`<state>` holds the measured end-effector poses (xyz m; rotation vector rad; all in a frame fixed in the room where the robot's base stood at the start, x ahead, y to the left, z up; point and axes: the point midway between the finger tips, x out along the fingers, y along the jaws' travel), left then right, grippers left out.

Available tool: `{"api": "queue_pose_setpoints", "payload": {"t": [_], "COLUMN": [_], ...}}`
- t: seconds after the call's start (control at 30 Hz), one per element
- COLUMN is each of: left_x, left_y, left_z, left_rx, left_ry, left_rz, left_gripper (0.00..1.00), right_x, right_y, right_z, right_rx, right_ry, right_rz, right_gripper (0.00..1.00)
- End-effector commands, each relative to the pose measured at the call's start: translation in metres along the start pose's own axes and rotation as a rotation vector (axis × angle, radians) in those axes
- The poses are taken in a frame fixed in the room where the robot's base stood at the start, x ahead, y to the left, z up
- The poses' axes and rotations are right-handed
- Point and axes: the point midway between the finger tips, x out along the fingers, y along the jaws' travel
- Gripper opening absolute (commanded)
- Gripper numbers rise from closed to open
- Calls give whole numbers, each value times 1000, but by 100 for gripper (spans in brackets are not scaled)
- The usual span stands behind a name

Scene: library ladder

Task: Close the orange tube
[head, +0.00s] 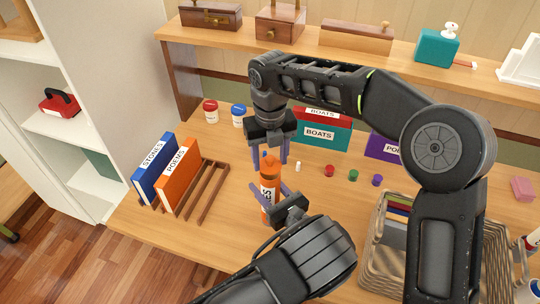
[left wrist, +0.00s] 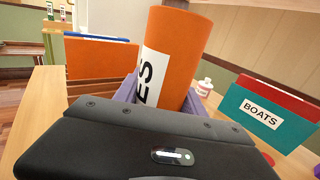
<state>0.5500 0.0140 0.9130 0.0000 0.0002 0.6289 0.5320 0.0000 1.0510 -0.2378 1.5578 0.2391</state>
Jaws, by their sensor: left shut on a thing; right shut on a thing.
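The orange tube (head: 269,190) stands upright on the table, with a white label on its side. My left gripper (head: 268,200) is shut around the tube's body from the front. My right gripper (head: 274,158) points down at the tube's top, shut on a small orange piece, apparently the cap, mostly hidden between the fingers. I cannot tell whether the cap touches the tube.
Small white, red (head: 329,170), green (head: 353,175) and purple (head: 377,180) pieces lie right of the tube. A wooden rack (head: 209,192) with two books is at left, jars (head: 211,111) behind, a wicker basket (head: 375,255) at front right. Box-like books (head: 322,136) stand behind.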

Motion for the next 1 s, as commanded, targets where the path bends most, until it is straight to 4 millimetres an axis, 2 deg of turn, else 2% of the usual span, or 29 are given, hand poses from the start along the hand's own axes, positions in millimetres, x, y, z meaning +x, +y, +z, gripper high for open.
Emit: {"api": "queue_pose_setpoints", "payload": {"t": [0.27,1.0], "left_x": [0,0], "left_y": [0,0], "left_z": [0,0], "left_rx": [0,0], "left_ry": [0,0], "left_rz": [0,0], "left_gripper": [0,0], "right_x": [13,13], "right_y": [0,0], "right_z": [0,0], "right_rx": [0,0], "right_ry": [1,1], "right_rz": [0,0], "right_gripper": [15,15]}}
